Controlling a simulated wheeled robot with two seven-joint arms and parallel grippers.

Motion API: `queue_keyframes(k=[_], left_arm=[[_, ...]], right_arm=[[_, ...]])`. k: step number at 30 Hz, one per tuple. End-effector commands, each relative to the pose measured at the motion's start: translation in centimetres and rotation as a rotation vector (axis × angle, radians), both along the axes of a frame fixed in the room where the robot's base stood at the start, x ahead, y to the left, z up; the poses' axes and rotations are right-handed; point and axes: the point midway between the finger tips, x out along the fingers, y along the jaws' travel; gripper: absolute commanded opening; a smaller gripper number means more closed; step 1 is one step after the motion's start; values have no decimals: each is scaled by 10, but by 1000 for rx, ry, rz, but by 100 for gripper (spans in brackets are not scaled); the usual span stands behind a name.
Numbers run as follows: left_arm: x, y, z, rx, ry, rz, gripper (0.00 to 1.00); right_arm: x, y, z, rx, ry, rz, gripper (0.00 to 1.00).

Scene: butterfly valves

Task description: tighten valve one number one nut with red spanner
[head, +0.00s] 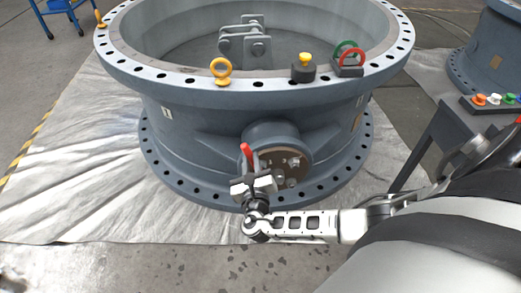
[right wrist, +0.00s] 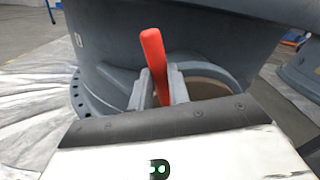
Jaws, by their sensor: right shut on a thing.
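A large grey butterfly valve (head: 200,110) lies flat on a sheet, with a round side boss bearing a cover plate (head: 290,160) facing me. A red-handled spanner (head: 246,152) is in my right gripper (head: 255,183), in front of the plate's left part. In the right wrist view the red handle (right wrist: 156,62) stands up between the two fingers (right wrist: 157,88), which are shut on it. The spanner's working end is hidden by the gripper, so I cannot tell whether it sits on a nut. My left gripper is not in view.
The valve's top flange carries a yellow eye bolt (head: 221,70), a black block with a yellow knob (head: 303,68), and red and green rings (head: 349,58). A grey table with coloured buttons (head: 490,101) stands at the right. The floor sheet (head: 65,190) is clear at the left.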

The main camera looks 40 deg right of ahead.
Motion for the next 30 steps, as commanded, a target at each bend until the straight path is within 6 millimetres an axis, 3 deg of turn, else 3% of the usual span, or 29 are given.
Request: queue_keyframes(k=[16, 30], left_arm=[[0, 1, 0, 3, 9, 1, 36], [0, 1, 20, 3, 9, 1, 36]], right_arm=[[0, 5, -1, -42, 24, 1, 0], [-36, 27, 0, -39, 24, 1, 0]])
